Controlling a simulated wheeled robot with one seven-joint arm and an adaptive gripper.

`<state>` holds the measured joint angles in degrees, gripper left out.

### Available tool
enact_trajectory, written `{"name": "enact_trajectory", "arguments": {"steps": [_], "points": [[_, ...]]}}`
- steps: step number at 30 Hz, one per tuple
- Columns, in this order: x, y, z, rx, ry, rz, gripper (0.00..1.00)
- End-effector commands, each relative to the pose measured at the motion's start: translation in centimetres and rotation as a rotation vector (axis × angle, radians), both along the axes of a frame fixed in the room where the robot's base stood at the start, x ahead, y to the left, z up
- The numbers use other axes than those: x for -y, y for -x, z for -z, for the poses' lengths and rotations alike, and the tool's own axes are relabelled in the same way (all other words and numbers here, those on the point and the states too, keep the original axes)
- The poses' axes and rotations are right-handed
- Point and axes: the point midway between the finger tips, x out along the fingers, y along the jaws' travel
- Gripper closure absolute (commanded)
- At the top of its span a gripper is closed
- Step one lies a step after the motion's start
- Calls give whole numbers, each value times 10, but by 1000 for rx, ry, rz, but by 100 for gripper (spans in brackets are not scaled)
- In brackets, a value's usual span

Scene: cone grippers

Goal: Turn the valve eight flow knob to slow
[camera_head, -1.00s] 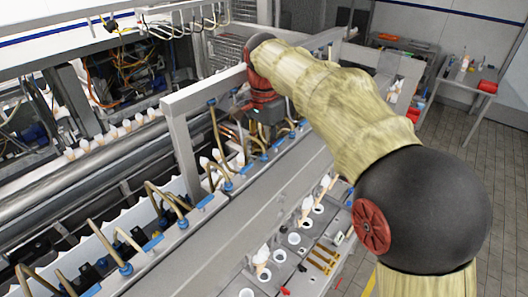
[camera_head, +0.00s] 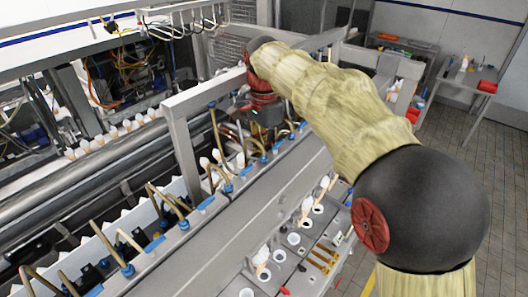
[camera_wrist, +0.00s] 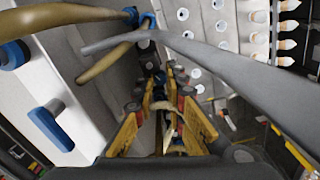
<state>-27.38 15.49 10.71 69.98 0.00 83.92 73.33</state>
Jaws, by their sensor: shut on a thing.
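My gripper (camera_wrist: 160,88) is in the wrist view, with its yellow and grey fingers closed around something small. A tan tube piece shows between the fingers. Other blue fittings with bent tan tubes (camera_head: 128,270) run along the near rail. A larger blue handle (camera_wrist: 48,122) is at left in the wrist view.
A grey bar (camera_wrist: 235,80) crosses close to my gripper in the wrist view. A panel with white round holes (camera_head: 279,256) and several cones (camera_head: 262,258) lies beside the rail. A side table (camera_head: 470,75) stands at the back right. Tiled floor at right is clear.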

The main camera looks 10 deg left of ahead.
Motion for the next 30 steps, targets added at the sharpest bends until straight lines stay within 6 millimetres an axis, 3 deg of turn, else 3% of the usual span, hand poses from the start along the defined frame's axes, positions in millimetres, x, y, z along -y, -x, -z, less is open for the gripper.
{"name": "enact_trajectory", "arguments": {"steps": [7,8,17,30], "points": [[0,-1,-1,4,-3,3,100],[0,-1,-1,4,-3,3,86],[0,0,-1,3,-1,2,69],[-1,-1,-10,4,-2,2,68]]}}
